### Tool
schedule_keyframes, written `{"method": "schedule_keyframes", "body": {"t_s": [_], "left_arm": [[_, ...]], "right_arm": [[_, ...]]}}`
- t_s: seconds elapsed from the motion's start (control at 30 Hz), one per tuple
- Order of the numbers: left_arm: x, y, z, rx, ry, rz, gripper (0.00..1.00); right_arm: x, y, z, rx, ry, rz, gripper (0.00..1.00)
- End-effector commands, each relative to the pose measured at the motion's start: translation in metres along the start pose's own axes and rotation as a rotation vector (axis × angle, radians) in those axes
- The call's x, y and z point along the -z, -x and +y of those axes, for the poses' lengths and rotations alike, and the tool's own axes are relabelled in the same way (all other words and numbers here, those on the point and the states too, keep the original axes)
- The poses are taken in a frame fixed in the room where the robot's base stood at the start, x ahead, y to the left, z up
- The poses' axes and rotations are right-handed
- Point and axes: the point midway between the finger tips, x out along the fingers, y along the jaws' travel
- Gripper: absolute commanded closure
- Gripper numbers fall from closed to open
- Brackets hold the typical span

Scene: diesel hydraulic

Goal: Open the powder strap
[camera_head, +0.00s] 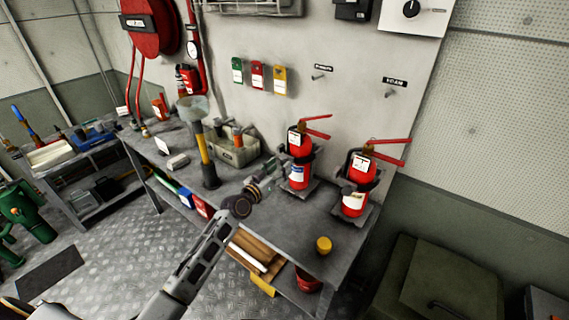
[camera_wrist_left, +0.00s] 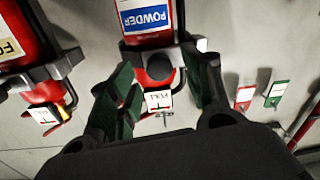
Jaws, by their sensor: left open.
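The powder extinguisher (camera_head: 297,176) is red with a blue label and stands upright on the bench, against the wall panel. A dark strap (camera_head: 307,156) circles its upper body; I cannot tell if its latch is shut. In the left wrist view, which is turned upside down, the powder extinguisher (camera_wrist_left: 146,20) reads POWDER. My left gripper (camera_head: 271,177) is open beside the extinguisher, on its left in the head view. In the wrist view the open fingers (camera_wrist_left: 160,68) frame the extinguisher's neck and strap area, with nothing visibly held. My right gripper is out of view.
A second red extinguisher (camera_head: 357,183) stands to the right. A yellow cap-like object (camera_head: 324,245) sits on the bench (camera_head: 285,226) front. Colored tags (camera_head: 257,76) hang above.

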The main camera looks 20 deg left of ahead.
Motion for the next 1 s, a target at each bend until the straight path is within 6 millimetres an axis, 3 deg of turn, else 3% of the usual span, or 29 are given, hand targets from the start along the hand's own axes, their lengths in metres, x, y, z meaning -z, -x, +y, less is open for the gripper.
{"method": "schedule_keyframes", "body": {"t_s": [0.43, 0.93, 1.0], "left_arm": [[0.001, -0.033, 0.001, -0.001, 0.001, 0.001, 0.51], [0.0, -0.039, 0.001, -0.001, 0.0, 0.0, 0.51], [0.0, -0.039, 0.001, -0.001, 0.0, 0.0, 0.6]], "right_arm": [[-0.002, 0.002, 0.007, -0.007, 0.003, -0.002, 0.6], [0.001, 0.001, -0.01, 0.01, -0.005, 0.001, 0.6], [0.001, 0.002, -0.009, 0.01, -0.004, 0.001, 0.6]]}}
